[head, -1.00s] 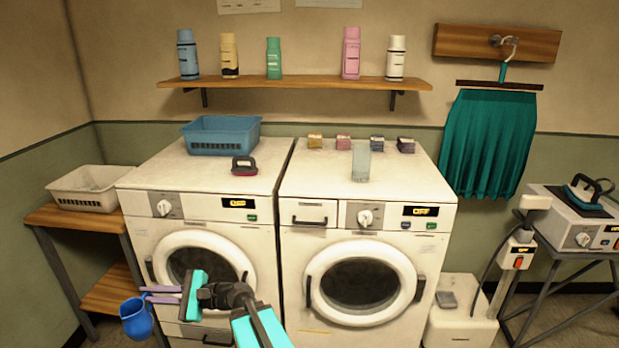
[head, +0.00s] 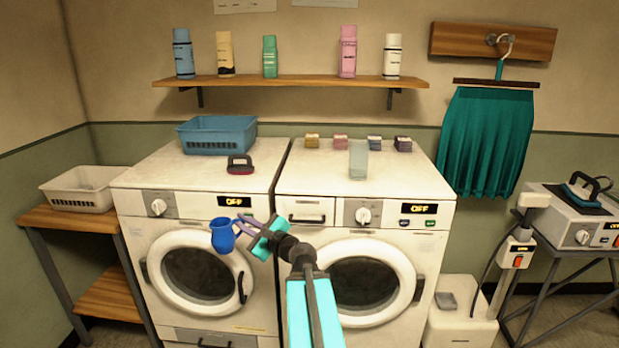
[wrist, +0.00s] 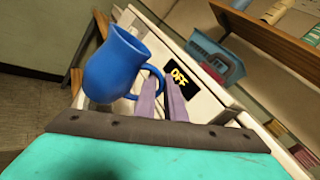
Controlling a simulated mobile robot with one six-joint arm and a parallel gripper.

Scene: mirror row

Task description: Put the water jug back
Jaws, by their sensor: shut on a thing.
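The blue water jug (head: 222,236) hangs in the air in front of the left washing machine, held by its handle. My gripper (head: 244,226) is shut on the handle, with its purple fingers to the right of the jug's body. In the wrist view the jug (wrist: 115,68) is tilted, and my gripper's fingers (wrist: 162,100) meet at its handle.
A wooden side table (head: 62,219) with a white basket (head: 82,190) stands at left. Bottles line the wall shelf (head: 290,82).

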